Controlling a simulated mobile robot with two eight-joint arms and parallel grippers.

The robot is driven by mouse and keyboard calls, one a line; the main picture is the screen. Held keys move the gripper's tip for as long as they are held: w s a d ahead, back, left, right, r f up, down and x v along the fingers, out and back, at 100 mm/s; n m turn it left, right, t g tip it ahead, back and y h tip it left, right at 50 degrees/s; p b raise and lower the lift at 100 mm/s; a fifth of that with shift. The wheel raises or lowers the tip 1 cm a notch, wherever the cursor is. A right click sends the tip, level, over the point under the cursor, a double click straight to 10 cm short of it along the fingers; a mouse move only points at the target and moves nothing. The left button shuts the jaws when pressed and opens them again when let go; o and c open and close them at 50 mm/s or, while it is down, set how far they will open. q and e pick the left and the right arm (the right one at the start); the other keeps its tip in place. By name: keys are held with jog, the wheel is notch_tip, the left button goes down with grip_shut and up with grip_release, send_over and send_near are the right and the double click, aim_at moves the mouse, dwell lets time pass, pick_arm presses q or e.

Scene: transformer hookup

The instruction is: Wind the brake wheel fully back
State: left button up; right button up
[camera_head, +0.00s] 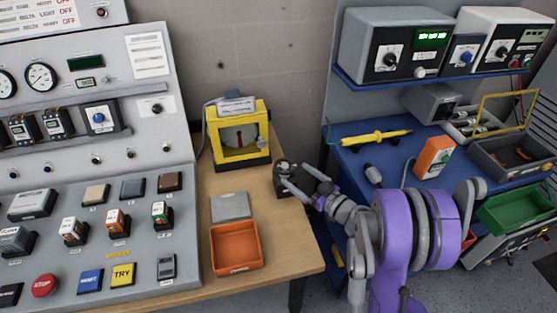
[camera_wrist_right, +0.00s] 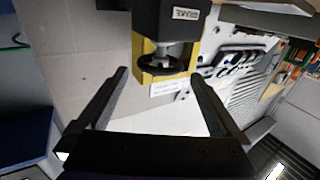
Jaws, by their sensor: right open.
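The brake wheel (camera_wrist_right: 160,66) is a dark ring on a short grey shaft, below a black housing (camera_wrist_right: 172,18) with a label reading BRAKE, in the right wrist view. In the head view the small dark brake unit (camera_head: 285,184) stands at the right edge of the wooden bench. My right gripper (camera_head: 286,177) reaches it from the right. In the wrist view its two dark fingers (camera_wrist_right: 158,76) are spread wide, one on each side of the wheel, with clear gaps. Nothing is held. My left gripper is in neither view.
A yellow-framed device (camera_head: 262,113) stands behind the brake unit. An orange tray (camera_head: 236,268) and a grey plate (camera_head: 230,206) lie on the bench (camera_head: 290,235). A control desk (camera_head: 187,165) stands left. A blue shelf unit (camera_head: 350,157) with a yellow probe (camera_head: 376,138) stands right.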

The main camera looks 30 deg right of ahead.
aim_at(275, 168)
jog(key=p+x, duration=0.1)
jog(key=x, duration=0.8)
jog(key=shift+w+f, duration=0.1)
jog(key=shift+w, duration=0.1)
jog(key=shift+c, duration=0.3)
jog(key=c, duration=1)
jog(key=shift+y, duration=0.3)
jog(key=n+g+y, duration=0.2)
jog(key=n+y, duration=0.1)
jog(key=shift+s+a+y+b, duration=0.15)
jog(key=shift+a+y+b, duration=0.15)
jog(key=n+g+y, duration=0.2)
jog(key=y, duration=0.1)
jog(key=n+g+y, duration=0.1)
jog(key=shift+s+a+n+g, duration=0.3)
jog(key=shift+a, duration=0.1)
jog(key=n+g+y, duration=0.2)
jog(key=g, duration=0.1)
jog(key=n+g+y, duration=0.1)
jog(key=shift+s+a+b, duration=0.3)
jog(key=shift+s, duration=0.1)
jog(key=shift+s+a+n+g+y, duration=0.15)
jog(key=shift+n+g+y, duration=0.1)
jog(key=shift+n+g, duration=0.5)
jog(key=shift+s+d+n+g+y, duration=0.15)
jog(key=shift+n+g+y, duration=0.25)
jog(key=shift+g, duration=0.6)
jog(key=shift+s+a+n+g+y, duration=0.15)
jog(key=shift+n+g, duration=0.5)
jog(key=shift+g, duration=0.2)
